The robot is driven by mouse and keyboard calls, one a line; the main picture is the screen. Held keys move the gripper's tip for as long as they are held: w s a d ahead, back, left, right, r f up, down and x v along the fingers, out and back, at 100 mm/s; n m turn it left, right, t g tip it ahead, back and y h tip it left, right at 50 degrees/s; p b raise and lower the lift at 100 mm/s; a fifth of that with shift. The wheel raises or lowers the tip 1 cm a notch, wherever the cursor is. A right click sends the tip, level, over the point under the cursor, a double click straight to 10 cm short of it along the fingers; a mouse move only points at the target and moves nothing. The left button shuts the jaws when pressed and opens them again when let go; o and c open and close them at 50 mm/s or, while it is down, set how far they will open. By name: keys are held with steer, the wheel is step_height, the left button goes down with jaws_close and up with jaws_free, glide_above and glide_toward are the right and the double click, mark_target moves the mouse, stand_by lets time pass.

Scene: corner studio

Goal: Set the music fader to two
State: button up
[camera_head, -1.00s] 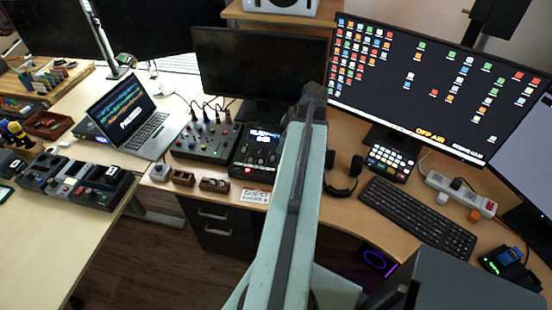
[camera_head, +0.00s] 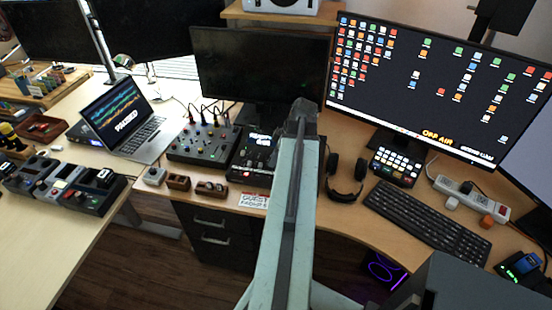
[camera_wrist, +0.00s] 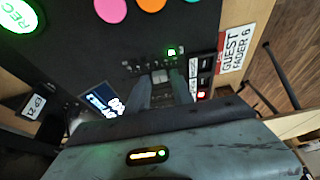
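A black audio console (camera_head: 252,158) with a lit screen stands on the desk, partly behind my arm in the head view. In the wrist view its dark panel (camera_wrist: 95,55) has a lit green REC button (camera_wrist: 17,14), coloured round pads and a row of small faders. My gripper (camera_wrist: 161,86) is over the fader row, its two grey fingers apart. A small grey fader cap (camera_wrist: 160,76) shows between the fingertips; I cannot tell whether they touch it. Which fader is the music one is not readable. The gripper is hidden in the head view.
A label (camera_wrist: 235,48) reading "GUEST FADER 6" sits at the desk's front edge. A knobbed mixer (camera_head: 203,142) and laptop (camera_head: 125,115) are left of the console. Headphones (camera_head: 346,178), a button pad (camera_head: 396,165) and keyboard (camera_head: 425,215) are right.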

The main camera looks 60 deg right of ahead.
jaws_close()
stand_by(1.2)
